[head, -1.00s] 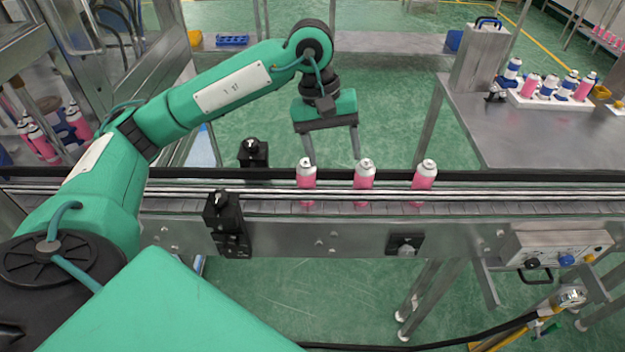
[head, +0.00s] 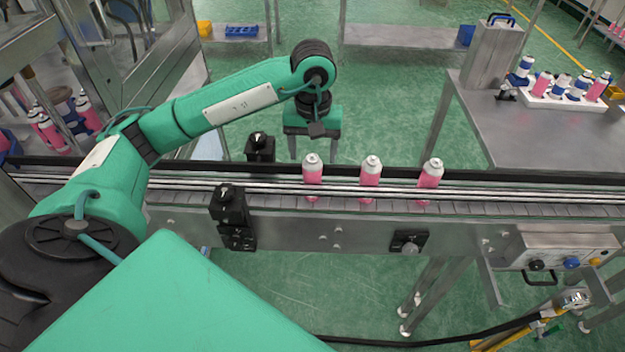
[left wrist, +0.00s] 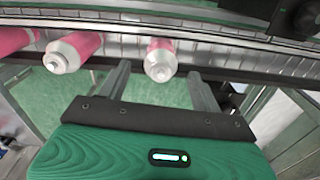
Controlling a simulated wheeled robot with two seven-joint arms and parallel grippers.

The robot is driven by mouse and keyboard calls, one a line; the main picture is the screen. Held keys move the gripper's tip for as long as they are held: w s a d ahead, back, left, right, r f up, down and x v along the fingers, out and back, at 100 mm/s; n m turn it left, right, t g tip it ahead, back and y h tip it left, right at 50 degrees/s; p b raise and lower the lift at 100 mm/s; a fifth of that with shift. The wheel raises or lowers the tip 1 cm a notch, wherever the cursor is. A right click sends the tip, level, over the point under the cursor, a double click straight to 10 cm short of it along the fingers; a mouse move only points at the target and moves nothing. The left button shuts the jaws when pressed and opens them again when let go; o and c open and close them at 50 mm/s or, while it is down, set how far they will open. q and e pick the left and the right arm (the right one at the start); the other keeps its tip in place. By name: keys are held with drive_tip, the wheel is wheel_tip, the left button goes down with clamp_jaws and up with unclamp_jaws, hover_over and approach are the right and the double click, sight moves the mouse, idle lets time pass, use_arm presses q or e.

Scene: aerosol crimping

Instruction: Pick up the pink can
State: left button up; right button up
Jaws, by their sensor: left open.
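Three pink cans with white tops stand upright in a row on the conveyor: the left one (head: 312,180), the middle one (head: 370,182) and the right one (head: 429,182). My left gripper (head: 314,150) is open and empty on the far side of the conveyor, just behind the left can. In the left wrist view the left can (left wrist: 161,58) shows between the fingertips of my left gripper (left wrist: 158,72), with space on both sides. The middle can (left wrist: 75,50) is outside the fingers, to the left there. My right gripper is not in view.
Metal guide rails run along the conveyor (head: 480,206), in front of the cans. Black sensor blocks (head: 229,208) stand left of the cans. A side table (head: 540,130) at right carries a white tray of pink and blue bottles. More pink cans (head: 88,112) stand at far left.

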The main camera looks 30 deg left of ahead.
sight(313, 168)
use_arm(q)
drive_tip(key=shift+f+p, duration=1.2)
drive_tip(key=shift+f, duration=1.7)
drive_tip(key=c, duration=1.1)
drive_tip(key=shift+r, duration=0.1)
